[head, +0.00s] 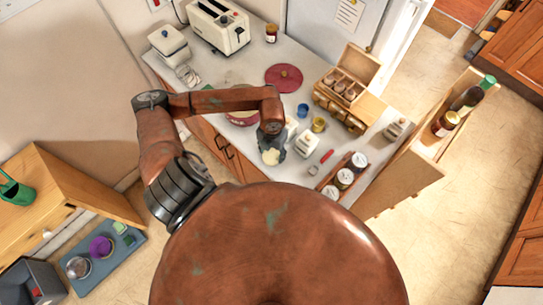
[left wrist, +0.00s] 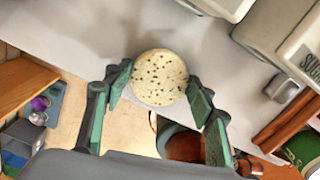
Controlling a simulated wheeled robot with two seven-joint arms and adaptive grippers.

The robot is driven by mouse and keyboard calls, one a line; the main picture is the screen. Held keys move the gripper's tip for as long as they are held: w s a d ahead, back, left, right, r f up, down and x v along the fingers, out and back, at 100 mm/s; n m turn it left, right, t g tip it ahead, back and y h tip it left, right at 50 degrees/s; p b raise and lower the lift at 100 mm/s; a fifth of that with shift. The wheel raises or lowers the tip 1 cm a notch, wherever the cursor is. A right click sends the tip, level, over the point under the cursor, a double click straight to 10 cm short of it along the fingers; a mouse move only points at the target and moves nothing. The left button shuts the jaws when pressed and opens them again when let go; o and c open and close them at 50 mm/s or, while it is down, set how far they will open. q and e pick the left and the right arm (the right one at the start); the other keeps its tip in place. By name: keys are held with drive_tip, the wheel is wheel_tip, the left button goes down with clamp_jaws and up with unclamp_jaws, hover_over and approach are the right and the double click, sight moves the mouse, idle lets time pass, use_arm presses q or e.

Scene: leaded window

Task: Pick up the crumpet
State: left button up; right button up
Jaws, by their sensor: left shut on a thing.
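The crumpet (left wrist: 160,77) is round, cream-coloured and dotted with small dark holes. In the left wrist view it sits between the two green-padded fingers of my left gripper (left wrist: 160,88), which is shut on it. In the head view the crumpet (head: 271,157) shows pale at the tip of my left gripper (head: 272,153), at the front edge of the grey counter (head: 262,58). I cannot tell how high it is above the counter. My right gripper is not in view.
A white toaster (head: 218,27), a red disc (head: 284,78), a wooden spice box (head: 345,92), a blue cup (head: 303,110), a yellow cup (head: 319,124) and several lidded jars (head: 345,177) crowd the counter. A white container (head: 305,142) stands just right of my gripper.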

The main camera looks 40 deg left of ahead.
sight(272, 156)
use_arm(q)
drive_tip(key=shift+r, duration=0.55)
wheel_tip(272, 156, up, 2)
drive_tip(key=shift+s+d+r+b, duration=0.1)
drive_tip(key=shift+s+r+b, duration=0.1)
drive_tip(key=shift+b, duration=0.4)
drive_tip(key=s+d+r+p, duration=0.6)
drive_tip(key=s+r, duration=0.4)
drive_tip(key=s, duration=0.2)
drive_tip(key=w+a+f+b, duration=0.1)
drive_tip(key=w+a+b, duration=0.5)
drive_tip(key=w+a, duration=0.5)
drive_tip(key=w+a+b, duration=0.6)
drive_tip(key=w+a, duration=0.5)
drive_tip(key=a, duration=0.7)
drive_tip(key=shift+w+a+f, duration=0.3)
drive_tip(key=shift+a+f, duration=0.05)
